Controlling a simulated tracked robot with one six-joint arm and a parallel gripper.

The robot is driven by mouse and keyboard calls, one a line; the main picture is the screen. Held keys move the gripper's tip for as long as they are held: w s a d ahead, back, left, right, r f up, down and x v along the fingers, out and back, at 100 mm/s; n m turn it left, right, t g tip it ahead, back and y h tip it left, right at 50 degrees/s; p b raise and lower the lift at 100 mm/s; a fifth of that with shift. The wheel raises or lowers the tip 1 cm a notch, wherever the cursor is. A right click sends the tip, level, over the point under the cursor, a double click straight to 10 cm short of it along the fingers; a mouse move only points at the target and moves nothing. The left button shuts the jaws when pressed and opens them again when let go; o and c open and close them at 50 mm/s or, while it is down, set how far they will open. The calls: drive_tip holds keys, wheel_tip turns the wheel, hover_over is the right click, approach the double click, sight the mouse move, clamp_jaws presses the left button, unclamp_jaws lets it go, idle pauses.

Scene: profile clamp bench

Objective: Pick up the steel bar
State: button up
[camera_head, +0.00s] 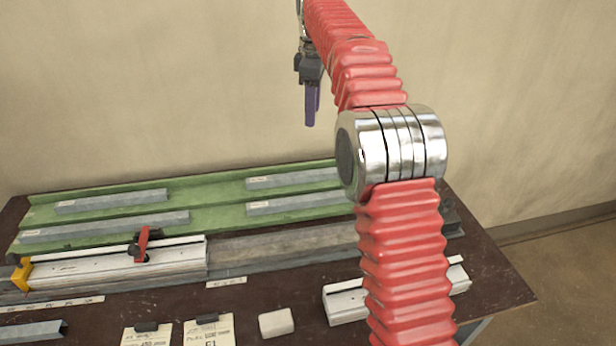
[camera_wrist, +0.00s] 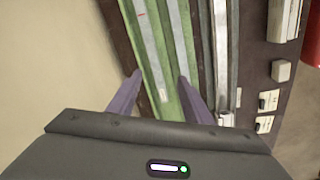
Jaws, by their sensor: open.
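Several grey steel bars lie in a green tray (camera_head: 213,196): a back left bar (camera_head: 112,200), a front left bar (camera_head: 105,227), a back right bar (camera_head: 292,178) and a front right bar (camera_head: 300,204) partly hidden by my arm. Another grey bar (camera_head: 33,331) lies at the table's front left. I cannot tell which one the task means. My gripper (camera_head: 311,122) hangs high above the tray, fingers down, open and empty. In the wrist view my open fingers (camera_wrist: 159,77) are spread over the tray, with a bar (camera_wrist: 152,45) in line between them, well below.
A pale rail (camera_head: 110,268) with a red-handled clamp (camera_head: 142,246) and a yellow end piece (camera_head: 21,275) stands before the tray. A white block (camera_head: 276,323), cards (camera_head: 210,332) and a pale profile (camera_head: 345,304) lie in front. A wall (camera_head: 150,90) rises behind.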

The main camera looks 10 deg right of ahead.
drive_tip(key=w+f+n+g, duration=0.1)
drive_tip(key=w+f+n, duration=0.3)
drive_tip(key=f, duration=0.6)
drive_tip(key=shift+w+f, duration=0.35)
drive_tip(key=shift+w, duration=0.65)
drive_tip(key=shift+d+f, duration=0.1)
drive_tip(key=shift+f, duration=0.1)
hover_over(309, 173)
drive_tip(key=shift+f, duration=3.95)
drive_tip(key=shift+f, duration=0.1)
drive_tip(key=shift+f, duration=2.65)
drive_tip(key=shift+c, duration=0.2)
clamp_jaws()
